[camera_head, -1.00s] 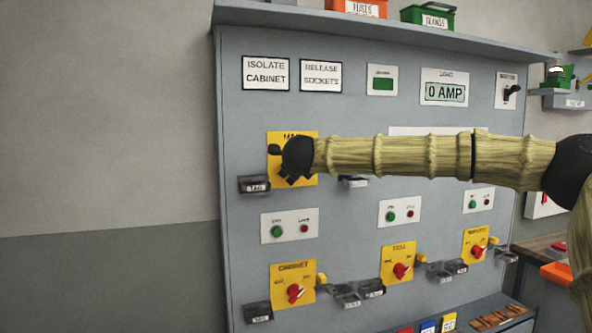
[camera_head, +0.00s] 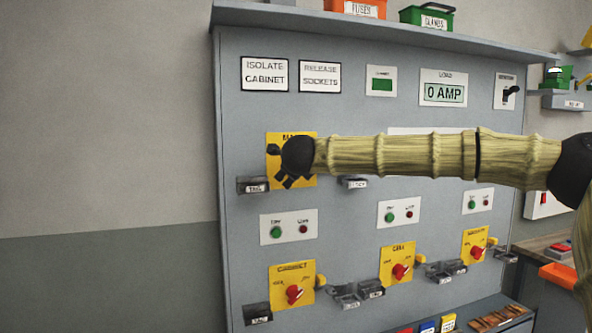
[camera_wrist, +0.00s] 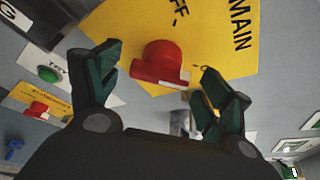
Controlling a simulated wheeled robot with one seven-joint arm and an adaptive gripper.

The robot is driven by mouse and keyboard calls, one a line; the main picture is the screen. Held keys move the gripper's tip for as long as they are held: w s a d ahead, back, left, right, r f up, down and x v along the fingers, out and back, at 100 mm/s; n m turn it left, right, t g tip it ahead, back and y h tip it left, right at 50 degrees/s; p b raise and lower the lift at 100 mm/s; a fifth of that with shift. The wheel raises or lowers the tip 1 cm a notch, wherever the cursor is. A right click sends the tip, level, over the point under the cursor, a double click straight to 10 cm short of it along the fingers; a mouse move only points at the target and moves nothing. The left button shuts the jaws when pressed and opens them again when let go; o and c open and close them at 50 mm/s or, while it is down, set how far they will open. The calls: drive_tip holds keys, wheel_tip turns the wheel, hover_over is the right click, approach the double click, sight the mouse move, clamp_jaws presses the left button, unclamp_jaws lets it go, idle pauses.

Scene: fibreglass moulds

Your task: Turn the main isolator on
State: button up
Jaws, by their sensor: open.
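The main isolator is a yellow plate (camera_head: 304,140) at the upper left of the grey panel, mostly hidden behind my gripper in the head view. In the wrist view its plate (camera_wrist: 120,25) reads "MAIN" and "OFF", and its red rotary knob (camera_wrist: 160,65) stands out with a pale bar along one edge. My gripper (camera_wrist: 160,88) is open and empty, with one dark green finger on each side of the knob. Whether the fingers touch it I cannot tell. In the head view my gripper (camera_head: 285,165) covers the knob.
Below sit the yellow isolators for the cabinet (camera_head: 293,285), a middle one (camera_head: 400,263) and a right one (camera_head: 475,243), with red knobs. Small grey labelled holders (camera_head: 253,186) jut from the panel. The load display (camera_head: 443,92) reads 0 AMP. A shelf with bins (camera_head: 426,18) runs along the top.

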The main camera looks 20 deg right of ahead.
drive_tip(key=v, duration=1)
drive_tip(key=shift+s, duration=0.3)
drive_tip(key=shift+a, duration=0.1)
